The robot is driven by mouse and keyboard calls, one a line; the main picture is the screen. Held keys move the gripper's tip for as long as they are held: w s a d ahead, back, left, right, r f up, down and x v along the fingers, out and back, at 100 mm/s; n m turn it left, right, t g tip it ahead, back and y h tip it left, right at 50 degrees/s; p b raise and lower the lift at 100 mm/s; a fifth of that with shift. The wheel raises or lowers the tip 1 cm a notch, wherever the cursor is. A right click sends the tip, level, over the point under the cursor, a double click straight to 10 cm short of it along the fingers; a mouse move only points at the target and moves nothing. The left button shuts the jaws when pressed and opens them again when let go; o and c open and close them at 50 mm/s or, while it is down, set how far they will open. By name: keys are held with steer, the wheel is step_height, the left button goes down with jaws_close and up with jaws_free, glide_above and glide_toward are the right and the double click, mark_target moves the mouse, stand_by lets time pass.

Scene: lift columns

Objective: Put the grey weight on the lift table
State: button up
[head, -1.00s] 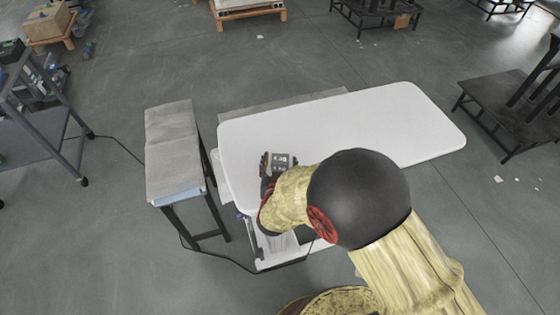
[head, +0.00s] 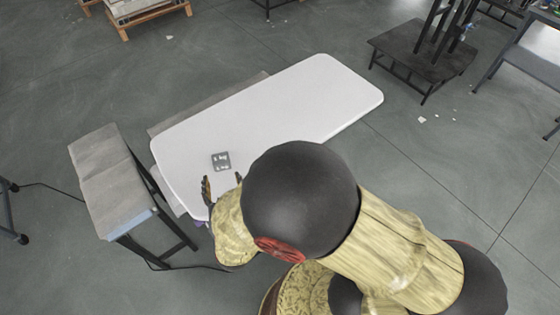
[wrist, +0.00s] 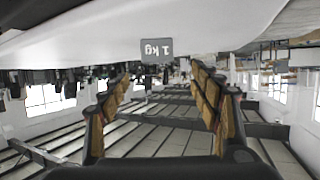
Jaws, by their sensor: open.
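The grey weight (head: 221,161), a small block with printed marks, rests on the white top of the lift table (head: 285,105), close to its near left edge. In the wrist view the weight (wrist: 156,50) appears upside down with "1 kg" on its face, ahead of the fingers. My gripper (head: 222,184) is open and empty at the table's near edge, with its fingers apart from the weight. Both fingers of my gripper (wrist: 163,85) show spread in the wrist view. My arm hides part of the table's near side.
A narrow grey-topped bench (head: 107,175) stands just left of the table. A dark platform with posts (head: 420,60) stands at the back right. A loaded wooden pallet (head: 140,10) is at the far left. Most of the table top and the floor at right are clear.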

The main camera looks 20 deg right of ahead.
step_height(320, 180, up, 17)
steer(key=w+n+g+y, duration=0.1)
steer(key=g+y, duration=0.3)
steer(key=y, duration=0.1)
steer(key=s+d+r+g+h, duration=0.1)
steer(key=s+d+r, duration=0.3)
steer(key=s+d, duration=0.5)
steer(key=s+d+r+g+h, duration=0.2)
steer(key=s+d+r+g, duration=0.1)
steer(key=s+d, duration=0.6)
steer(key=shift+s+r+h, duration=0.3)
steer(key=shift+r, duration=0.45)
steer(key=shift+a, duration=0.1)
steer(key=shift+c, duration=1)
